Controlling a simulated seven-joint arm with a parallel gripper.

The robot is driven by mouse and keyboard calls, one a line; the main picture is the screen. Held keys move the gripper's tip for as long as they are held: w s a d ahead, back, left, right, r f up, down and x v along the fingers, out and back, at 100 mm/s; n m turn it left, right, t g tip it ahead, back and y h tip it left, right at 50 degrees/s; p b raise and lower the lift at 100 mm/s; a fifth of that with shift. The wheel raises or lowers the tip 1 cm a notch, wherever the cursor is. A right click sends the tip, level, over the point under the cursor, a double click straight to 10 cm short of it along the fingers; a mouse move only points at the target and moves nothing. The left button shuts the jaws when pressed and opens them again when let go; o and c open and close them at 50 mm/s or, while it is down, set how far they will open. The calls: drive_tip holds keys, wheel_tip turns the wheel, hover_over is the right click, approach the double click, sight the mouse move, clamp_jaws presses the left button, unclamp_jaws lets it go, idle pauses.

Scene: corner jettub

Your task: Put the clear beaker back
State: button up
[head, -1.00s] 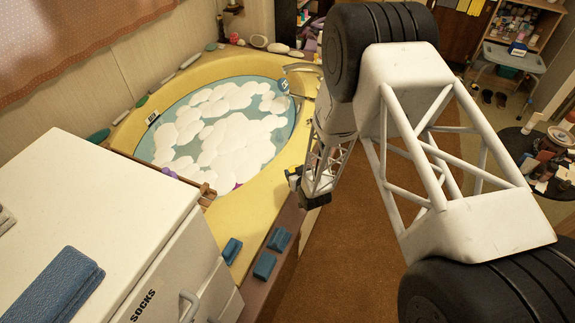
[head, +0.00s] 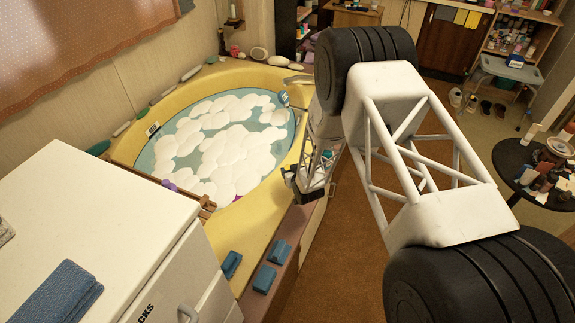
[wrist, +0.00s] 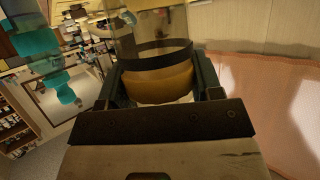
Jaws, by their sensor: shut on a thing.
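In the wrist view, a clear beaker (wrist: 145,42) with a dark band and an amber-brown lower part sits between the two fingers of my gripper (wrist: 157,82). The fingers are shut on it from both sides. Its upper end runs out of the top of the picture. In the head view, my gripper (head: 303,192) is a small dark shape over the right rim of the tub. I cannot make out the beaker there.
The yellow corner tub (head: 255,215) holds water with white foam (head: 225,145). Blue blocks (head: 264,279) lie on its near ledge. A white cabinet (head: 90,215) with a blue folded cloth (head: 58,295) fills the left. A round dark table (head: 515,160) with clutter stands at right. Brown floor (head: 345,270) is open.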

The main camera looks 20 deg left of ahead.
drive_tip(key=w+a, duration=0.4)
drive_tip(key=w, duration=0.2)
drive_tip(key=shift+w+a+f, duration=0.2)
drive_tip(key=shift+a+f, duration=0.05)
drive_tip(key=shift+f, duration=0.15)
drive_tip(key=shift+f, duration=0.1)
drive_tip(key=shift+f, duration=1.65)
drive_tip(key=shift+f, duration=0.15)
drive_tip(key=o, duration=1)
drive_tip(key=shift+r, duration=0.2)
